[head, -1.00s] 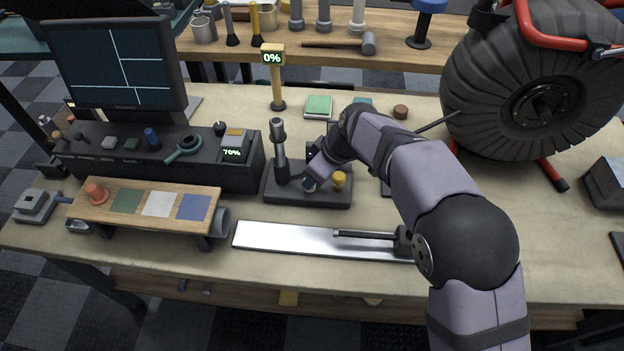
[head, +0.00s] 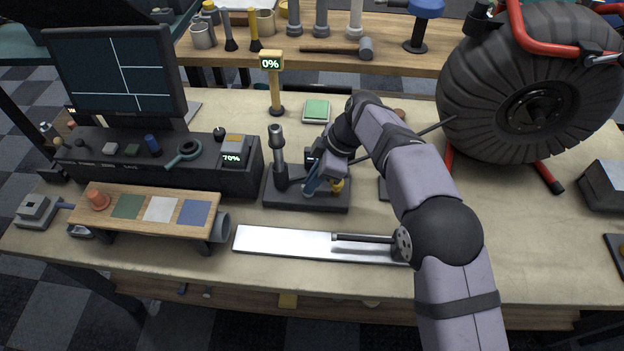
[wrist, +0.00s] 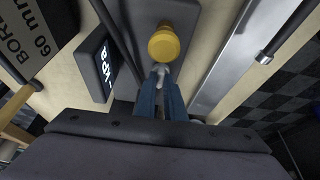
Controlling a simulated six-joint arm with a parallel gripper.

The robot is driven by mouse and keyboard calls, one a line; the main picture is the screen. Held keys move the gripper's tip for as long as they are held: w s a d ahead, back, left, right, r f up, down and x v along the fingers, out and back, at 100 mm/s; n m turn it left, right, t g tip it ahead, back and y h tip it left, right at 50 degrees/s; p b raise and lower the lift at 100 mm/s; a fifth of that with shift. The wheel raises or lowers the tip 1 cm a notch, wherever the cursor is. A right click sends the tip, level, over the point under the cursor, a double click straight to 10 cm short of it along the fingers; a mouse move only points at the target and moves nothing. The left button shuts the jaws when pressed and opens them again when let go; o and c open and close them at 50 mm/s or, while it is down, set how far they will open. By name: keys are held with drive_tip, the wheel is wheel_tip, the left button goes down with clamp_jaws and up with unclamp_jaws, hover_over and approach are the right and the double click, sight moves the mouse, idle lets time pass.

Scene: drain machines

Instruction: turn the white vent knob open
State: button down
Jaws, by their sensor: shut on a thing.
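The white vent knob (wrist: 161,69) shows as a small pale piece between the fingertips in the wrist view. My gripper (wrist: 160,78) has its blue fingers closed on it. In the head view my gripper (head: 312,186) is low over a dark base plate (head: 290,200), and I cannot make out the knob there. A yellow knob (wrist: 174,45) sits just beyond the fingertips, apart from the grip; in the head view it is partly covered by my gripper (head: 338,186). How far the white knob is turned cannot be told.
A grey upright cylinder (head: 279,155) stands at the plate's left. A small dark display (wrist: 104,70) is close left of the fingers in the wrist view. A yellow post sign (head: 271,64) reads 0%. A metal strip (head: 285,240) lies in front, a big wheel (head: 520,95) at right.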

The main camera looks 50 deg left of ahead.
drive_tip(key=c, duration=1.8)
unclamp_jaws()
drive_tip(key=shift+c, duration=0.2)
drive_tip(key=v, duration=0.7)
drive_tip(key=shift+r, duration=0.2)
